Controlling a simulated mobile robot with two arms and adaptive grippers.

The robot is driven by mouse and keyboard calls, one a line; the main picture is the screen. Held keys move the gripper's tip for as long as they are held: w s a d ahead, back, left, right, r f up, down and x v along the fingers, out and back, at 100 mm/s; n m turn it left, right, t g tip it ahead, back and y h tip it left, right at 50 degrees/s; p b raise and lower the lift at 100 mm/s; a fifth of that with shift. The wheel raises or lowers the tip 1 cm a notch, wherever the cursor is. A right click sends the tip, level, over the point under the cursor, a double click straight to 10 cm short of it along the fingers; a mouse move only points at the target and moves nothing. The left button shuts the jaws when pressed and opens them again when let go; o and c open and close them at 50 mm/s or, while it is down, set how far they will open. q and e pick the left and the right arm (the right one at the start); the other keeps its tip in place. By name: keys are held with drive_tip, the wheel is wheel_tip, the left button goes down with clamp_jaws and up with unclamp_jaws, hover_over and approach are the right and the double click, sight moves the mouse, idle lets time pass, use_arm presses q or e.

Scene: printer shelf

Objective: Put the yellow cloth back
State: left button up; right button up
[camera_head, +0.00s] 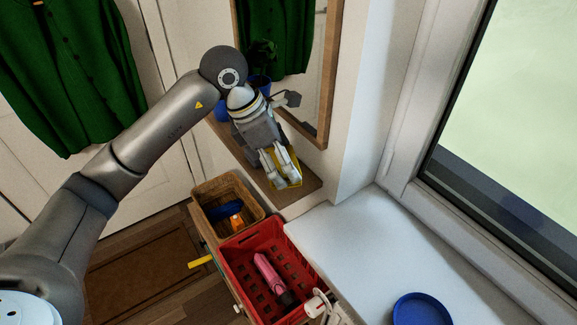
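The yellow cloth (298,168) shows at the narrow wooden shelf below the mirror in the head view. My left gripper (286,184) points down over it, and its fingers hide much of the cloth. The two fingertips are close together with yellow beside them. I cannot tell whether they grip the cloth or only lie over it, nor whether the cloth rests on the shelf (310,187). My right gripper is not clearly in view.
A framed mirror (327,75) rises behind the shelf, and a blue pot (222,110) is partly hidden by my arm. Below are a wicker basket (204,192) and a red crate (231,258) holding a pink bottle (268,270). A blue dish (421,309) sits on the white sill.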

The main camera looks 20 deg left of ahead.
use_arm(q)
drive_tip(key=w+f, duration=0.2)
drive_tip(key=w+f+p, duration=0.1)
drive_tip(key=w, duration=0.1)
drive_tip(key=w+f+p, duration=0.1)
drive_tip(key=w+f, duration=0.1)
drive_tip(key=shift+a+f, duration=0.3)
drive_tip(key=shift+a, duration=0.05)
drive_tip(key=shift+w+f, duration=0.4)
drive_tip(key=shift+f, duration=0.15)
wheel_tip(320, 180, down, 3)
drive_tip(key=shift+a+r+p, duration=0.1)
drive_tip(key=shift+p, duration=1.15)
drive_tip(key=shift+f, duration=0.35)
drive_tip(key=o, duration=0.8)
drive_tip(key=shift+c, duration=0.2)
